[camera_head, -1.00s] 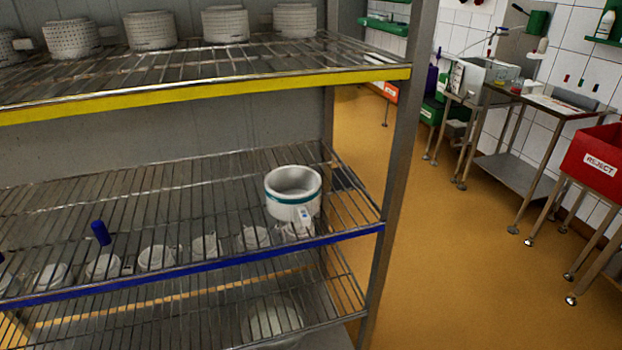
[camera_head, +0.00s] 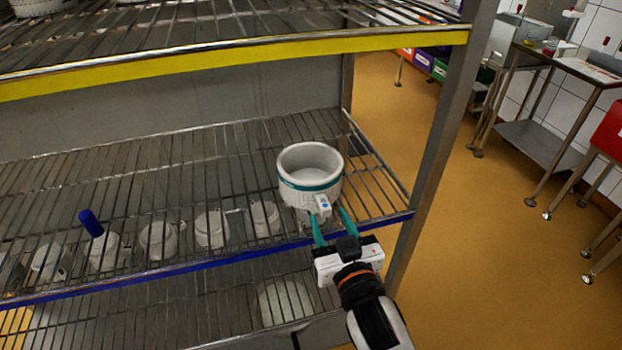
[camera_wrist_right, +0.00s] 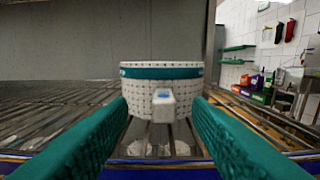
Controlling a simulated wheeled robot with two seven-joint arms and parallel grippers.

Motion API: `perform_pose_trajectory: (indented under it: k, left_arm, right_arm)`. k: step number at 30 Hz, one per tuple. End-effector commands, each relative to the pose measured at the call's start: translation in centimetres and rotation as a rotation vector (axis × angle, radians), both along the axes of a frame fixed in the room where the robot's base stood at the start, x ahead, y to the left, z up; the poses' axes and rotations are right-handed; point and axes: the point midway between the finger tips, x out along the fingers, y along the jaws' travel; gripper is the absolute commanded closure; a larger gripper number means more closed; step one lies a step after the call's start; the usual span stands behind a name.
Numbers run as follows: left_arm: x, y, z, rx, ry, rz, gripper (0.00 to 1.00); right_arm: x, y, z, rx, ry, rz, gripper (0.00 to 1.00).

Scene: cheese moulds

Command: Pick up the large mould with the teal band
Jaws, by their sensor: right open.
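The large white mould with the teal band (camera_head: 309,172) stands upright on the blue-edged wire shelf, near its right end. It has a small white block with a blue mark on its front side. My right gripper (camera_head: 333,218) is in front of the mould, its teal fingers pointing at it over the shelf's front edge. In the right wrist view the mould (camera_wrist_right: 160,85) is centred ahead, between and beyond the open fingers (camera_wrist_right: 158,125). The fingers look empty and I see no clear contact. My left gripper is not in view.
The yellow-edged shelf (camera_head: 240,61) is above. A steel post (camera_head: 436,140) bounds the right side.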

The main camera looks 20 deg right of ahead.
Motion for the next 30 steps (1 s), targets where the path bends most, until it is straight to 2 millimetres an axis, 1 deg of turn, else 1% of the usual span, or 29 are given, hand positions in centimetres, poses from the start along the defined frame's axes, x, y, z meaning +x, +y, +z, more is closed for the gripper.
perform_pose_trajectory:
  k: [2,6,9,12,20,23,28,29,30]
  left_arm:
    - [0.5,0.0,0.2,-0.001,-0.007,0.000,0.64]
    - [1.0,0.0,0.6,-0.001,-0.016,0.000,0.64]
    - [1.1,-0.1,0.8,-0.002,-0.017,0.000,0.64]
    - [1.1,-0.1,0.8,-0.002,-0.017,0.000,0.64]
    - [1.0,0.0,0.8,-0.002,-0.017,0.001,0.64]
    - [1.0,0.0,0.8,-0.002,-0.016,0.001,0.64]
    - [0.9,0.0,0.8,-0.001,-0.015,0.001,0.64]
    - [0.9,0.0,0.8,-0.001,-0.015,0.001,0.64]
    - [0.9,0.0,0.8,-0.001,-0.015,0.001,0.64]
  right_arm:
    - [0.6,0.0,0.0,-0.002,-0.001,0.000,0.54]
    - [2.7,-0.2,-0.2,-0.004,-0.002,0.001,0.54]
    - [4.1,-0.2,-0.4,-0.002,-0.001,0.001,0.54]
    - [5.0,-0.2,-0.4,-0.002,0.000,0.001,0.54]
    - [5.2,-0.2,-0.5,-0.001,0.000,0.000,0.54]
    - [5.2,-0.2,-0.5,-0.001,0.000,0.001,0.69]
    - [5.2,-0.2,-0.5,-0.001,0.001,0.001,0.97]
    - [5.2,-0.2,-0.5,-0.001,0.001,0.001,1.00]
    - [5.2,-0.2,-0.5,-0.001,0.001,0.001,1.00]
